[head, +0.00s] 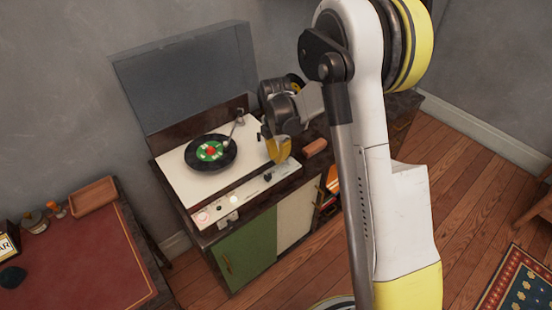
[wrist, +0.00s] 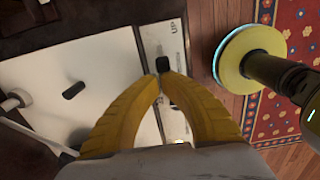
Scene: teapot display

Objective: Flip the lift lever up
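The lift lever shows as a small black knob (wrist: 163,63) on the pale front strip of the record player, below the printed word UP. In the head view a dark knob (head: 267,177) on the front strip appears to be it. My gripper (head: 280,160) hangs over the right part of the deck. In the wrist view its yellow fingers (wrist: 161,75) come together at the tips, right at the lever. The knob shows just beyond the tips; whether they touch it cannot be told. The record player's white deck (head: 176,188) carries a black record (head: 192,155) with a green label.
The tonearm (head: 236,122) stands beside the record. The raised lid (head: 190,75) is behind. A black oblong piece (wrist: 73,90) lies on the deck left of my fingers. A reddish-brown block (head: 315,147) sits right of the player. A red-topped desk (head: 85,255) is at left.

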